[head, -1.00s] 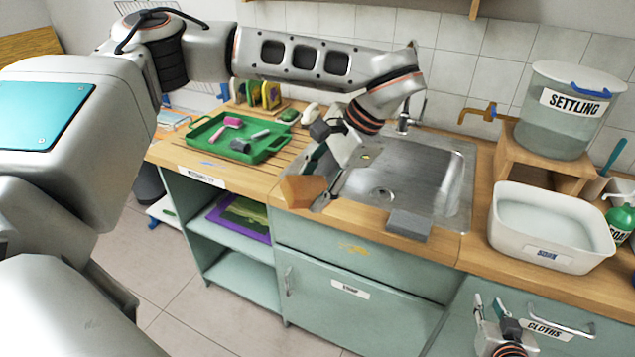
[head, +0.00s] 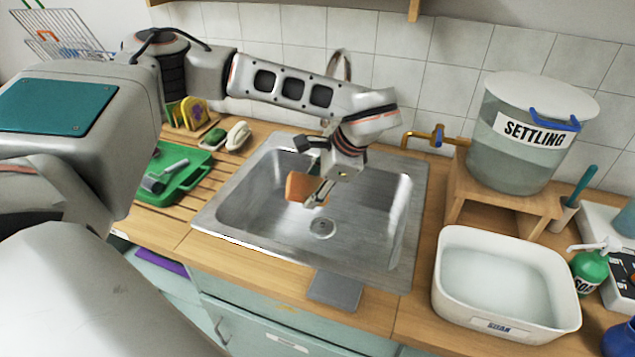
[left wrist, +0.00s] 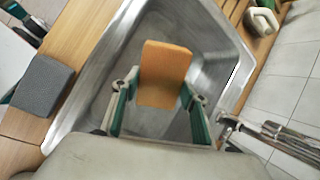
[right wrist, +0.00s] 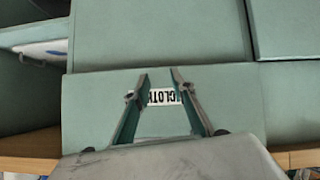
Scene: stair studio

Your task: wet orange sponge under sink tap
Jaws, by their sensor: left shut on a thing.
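The orange sponge (head: 303,187) is held above the sink basin (head: 250,205), tilted, with air below it. My left gripper (head: 318,190) is shut on it; the sponge (left wrist: 165,65) also shows between the fingers in the left wrist view. A curved tap spout (head: 339,62) rises behind my left arm, which hides much of the tap. Metal tap parts (left wrist: 275,135) show at the right in the left wrist view, apart from the sponge. My right gripper (right wrist: 161,80) is open and empty, facing a drawer labelled for cloths (right wrist: 85,105).
A grey sponge (head: 335,290) lies on the front counter edge. At right are a white tub of water (head: 450,300), a settling bucket (head: 515,165) with a brass tap (head: 437,137), and a green soap bottle (head: 590,268). A green tray (head: 190,183) stands left of the sink.

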